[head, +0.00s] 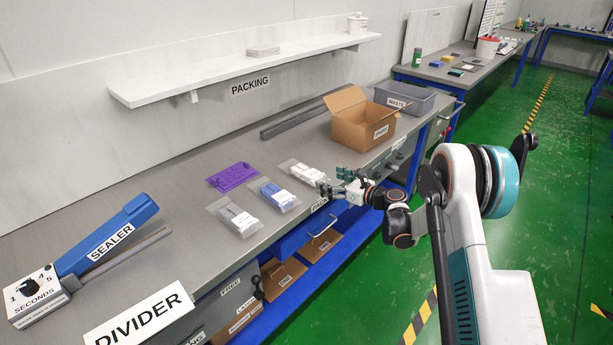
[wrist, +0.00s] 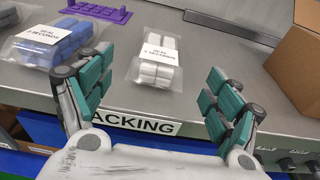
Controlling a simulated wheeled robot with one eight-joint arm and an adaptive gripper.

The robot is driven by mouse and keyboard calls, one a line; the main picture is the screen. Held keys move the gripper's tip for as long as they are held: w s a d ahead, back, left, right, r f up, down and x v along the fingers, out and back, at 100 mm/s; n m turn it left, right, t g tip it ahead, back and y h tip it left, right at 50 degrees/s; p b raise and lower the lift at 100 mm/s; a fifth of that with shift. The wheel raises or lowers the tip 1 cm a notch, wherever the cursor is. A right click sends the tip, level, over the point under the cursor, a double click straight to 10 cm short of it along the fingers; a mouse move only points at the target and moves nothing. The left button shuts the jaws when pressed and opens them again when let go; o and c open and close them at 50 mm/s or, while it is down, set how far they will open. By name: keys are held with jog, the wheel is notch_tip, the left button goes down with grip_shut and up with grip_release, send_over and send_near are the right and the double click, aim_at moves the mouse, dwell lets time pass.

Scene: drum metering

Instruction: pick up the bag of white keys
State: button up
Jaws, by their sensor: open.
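A clear bag of white keys (head: 304,173) lies flat on the grey bench near its front edge, at the right end of a row of bags. In the wrist view this bag (wrist: 156,72) lies beyond and between my fingers, with a printed label on top. My gripper (head: 327,190) is at the bench's front edge, just right of that bag in the head view. In the wrist view my gripper (wrist: 160,68) has its green-padded fingers spread wide, with nothing held between them.
A blue-content bag (head: 273,194) lies left of it, also in the wrist view (wrist: 58,38). A purple tray (head: 232,176) is behind. A cardboard box (head: 362,122) stands to the right, with a grey waste bin (head: 408,97) beyond.

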aim_at(306, 170)
jog(key=b+x, duration=0.1)
jog(key=x, duration=0.5)
jog(key=shift+w+a+f, duration=0.15)
jog(key=shift+w+a, duration=0.15)
jog(key=b+x, duration=0.2)
jog(key=x, duration=0.2)
jog(key=shift+w+a+f, duration=0.1)
jog(key=shift+w+f, duration=0.05)
jog(key=shift+w+a, duration=0.2)
jog(key=shift+a, duration=0.05)
jog(key=c, duration=1.3)
